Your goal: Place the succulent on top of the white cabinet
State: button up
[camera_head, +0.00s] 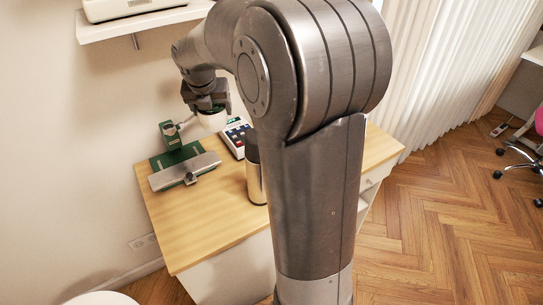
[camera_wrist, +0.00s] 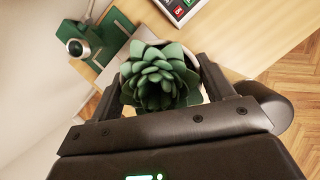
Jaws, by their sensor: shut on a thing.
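The succulent (camera_wrist: 160,76) is a green rosette in a white pot, seen from above in the wrist view. My gripper (camera_wrist: 163,88) is shut on its pot, with one finger on each side. In the head view my gripper (camera_head: 207,98) is over the back left of a white cabinet with a wooden top (camera_head: 215,222). The white pot shows just below the fingers, but the plant is mostly hidden there. The pot appears to be above the top; I cannot tell how large the gap is. My arm hides the middle and right of the cabinet.
A green device with a metal bar (camera_head: 184,170) lies on the top's left side. A calculator-like machine (camera_head: 237,138) and a dark cylinder (camera_head: 254,172) stand near my arm. A wall shelf (camera_head: 150,22) is above. The top's front left is clear.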

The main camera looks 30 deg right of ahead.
jog(key=s+d+m+g+h, duration=0.1)
jog(key=s+d+m, duration=0.3)
jog(key=s+d, duration=0.95)
jog(key=s+d+m+g+h, duration=0.1)
jog(key=s+d+m, duration=0.3)
jog(key=s+d, duration=0.95)
jog(key=w+a+f+x, duration=0.1)
jog(key=a+x, duration=0.1)
jog(key=x, duration=1)
jog(key=shift+w+a+f, duration=0.8)
jog(key=shift+w+f, duration=0.9)
jog(key=shift+w, duration=0.05)
jog(key=shift+w+a+f, duration=0.75)
jog(key=shift+w+f, duration=0.95)
jog(key=shift+w, duration=0.05)
jog(key=shift+w+a+f, duration=0.8)
jog(key=shift+w+f, duration=0.9)
jog(key=shift+w, duration=0.1)
jog(key=shift+n, duration=0.3)
jog(key=o, duration=1.2)
jog(key=shift+f, duration=0.15)
